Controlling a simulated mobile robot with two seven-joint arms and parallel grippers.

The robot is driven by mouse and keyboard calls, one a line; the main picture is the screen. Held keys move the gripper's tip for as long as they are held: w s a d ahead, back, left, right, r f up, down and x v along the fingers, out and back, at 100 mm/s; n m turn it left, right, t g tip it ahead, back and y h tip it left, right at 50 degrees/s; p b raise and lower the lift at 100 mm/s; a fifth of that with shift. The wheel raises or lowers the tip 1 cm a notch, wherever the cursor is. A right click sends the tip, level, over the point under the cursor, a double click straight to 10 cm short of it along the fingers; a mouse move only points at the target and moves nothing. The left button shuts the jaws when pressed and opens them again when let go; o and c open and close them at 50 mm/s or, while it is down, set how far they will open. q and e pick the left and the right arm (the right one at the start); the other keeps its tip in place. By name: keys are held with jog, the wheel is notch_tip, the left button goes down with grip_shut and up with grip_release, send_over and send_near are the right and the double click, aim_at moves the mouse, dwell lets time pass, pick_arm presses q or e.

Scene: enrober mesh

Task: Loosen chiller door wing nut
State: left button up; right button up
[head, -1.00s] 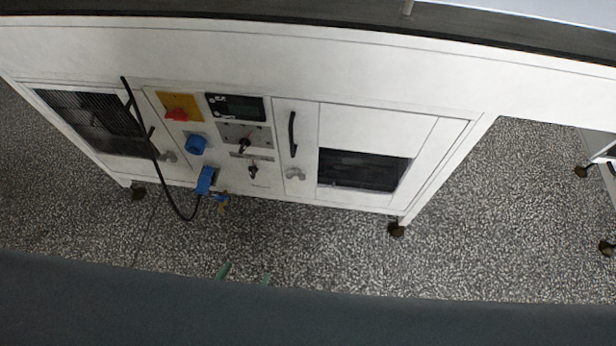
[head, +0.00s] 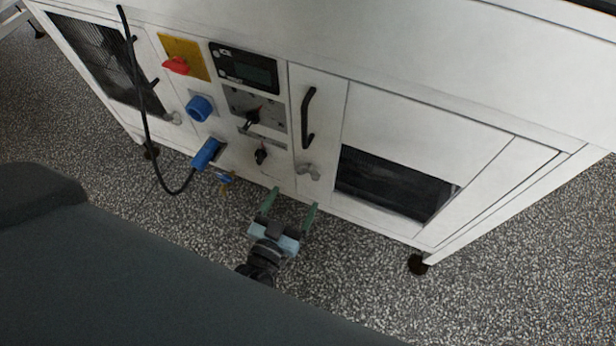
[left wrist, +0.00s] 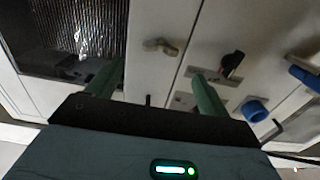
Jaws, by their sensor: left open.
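A grey wing nut (head: 309,171) sits on the white front of the machine, below a black door handle (head: 308,117) and left of a dark window (head: 392,184). It also shows in the left wrist view (left wrist: 160,46), beyond the fingertips and roughly between them. My left gripper (head: 291,203) is open and empty, its two green fingers pointing at the machine from just below the wing nut. In the left wrist view the fingers (left wrist: 152,76) stand wide apart and do not touch the nut. My right gripper is not in view.
Left of the nut are black knobs (head: 261,156), a display (head: 244,67), a red switch (head: 176,65) and a blue plug (head: 206,153) with a hanging black cable. A second wing nut (head: 173,118) is on the left door. The speckled floor (head: 345,285) in front is clear.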

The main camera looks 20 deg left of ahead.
aim_at(306, 177)
pick_arm(q)
jog(key=w+b, duration=0.1)
jog(key=w, duration=0.6)
jog(key=shift+w+d, duration=0.1)
jog(key=shift+w+b, duration=0.25)
jog(key=shift+b, duration=0.05)
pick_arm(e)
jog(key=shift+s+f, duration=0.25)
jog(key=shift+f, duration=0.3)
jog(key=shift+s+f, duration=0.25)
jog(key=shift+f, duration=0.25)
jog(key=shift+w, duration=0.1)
pick_arm(q)
jog(key=c, duration=1)
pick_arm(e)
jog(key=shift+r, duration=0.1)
